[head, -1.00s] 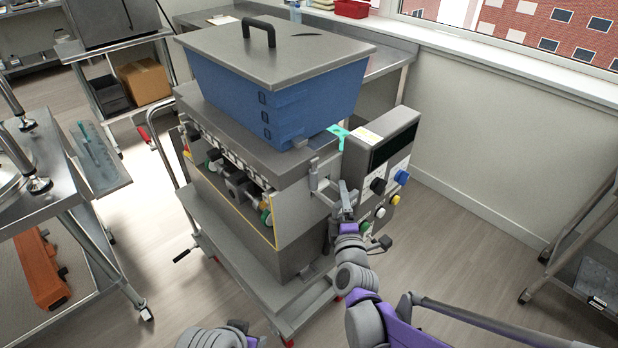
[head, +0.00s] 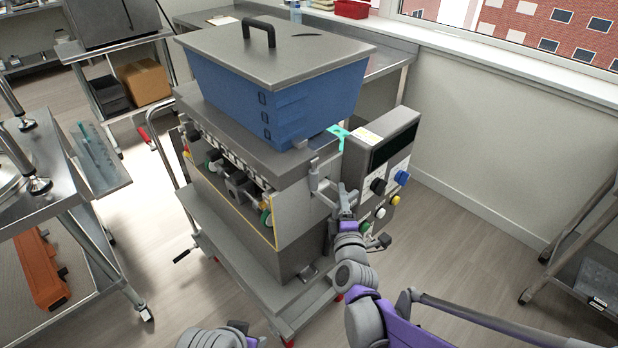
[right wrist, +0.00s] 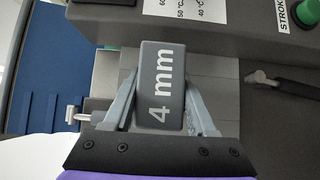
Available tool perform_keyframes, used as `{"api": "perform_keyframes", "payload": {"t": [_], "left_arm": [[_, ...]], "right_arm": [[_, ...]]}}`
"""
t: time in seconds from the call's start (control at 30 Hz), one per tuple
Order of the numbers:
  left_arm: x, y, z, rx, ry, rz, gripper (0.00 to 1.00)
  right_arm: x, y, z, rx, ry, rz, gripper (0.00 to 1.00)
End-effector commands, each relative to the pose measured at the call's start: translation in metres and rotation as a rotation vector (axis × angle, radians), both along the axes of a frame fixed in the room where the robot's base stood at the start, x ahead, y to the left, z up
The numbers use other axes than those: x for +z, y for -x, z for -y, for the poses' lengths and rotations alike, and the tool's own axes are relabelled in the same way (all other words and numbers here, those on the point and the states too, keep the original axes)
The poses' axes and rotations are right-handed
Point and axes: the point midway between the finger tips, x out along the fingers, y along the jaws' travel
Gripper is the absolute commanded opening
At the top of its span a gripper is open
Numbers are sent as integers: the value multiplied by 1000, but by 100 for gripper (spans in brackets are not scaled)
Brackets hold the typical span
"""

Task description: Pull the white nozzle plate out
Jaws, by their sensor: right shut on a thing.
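My right gripper (head: 346,200) is at the right end of the depositor (head: 290,215), below the blue hopper and beside the control panel. In the right wrist view my right gripper (right wrist: 160,88) is shut on a dark grey block (right wrist: 161,90) marked "4 mm", with one finger on each side. I cannot tell whether this block is joined to the nozzle plate. No white plate can be made out clearly in either view. My left gripper is out of view; only part of my left arm shows at the bottom of the head view.
The blue hopper (head: 280,90) with a grey lid sits on top of the depositor. The control panel (head: 385,165) with coloured knobs is close to my right gripper. A steel table (head: 50,180) stands at the left. The floor (head: 460,245) to the right is clear.

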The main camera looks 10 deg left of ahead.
Motion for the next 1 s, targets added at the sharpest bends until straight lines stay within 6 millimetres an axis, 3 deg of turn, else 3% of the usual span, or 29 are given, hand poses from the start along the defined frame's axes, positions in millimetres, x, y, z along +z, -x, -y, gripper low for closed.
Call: {"api": "perform_keyframes", "payload": {"t": [1.0], "left_arm": [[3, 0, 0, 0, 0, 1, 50]], "right_arm": [[1, 21, 29, -1, 0, 2, 0]]}}
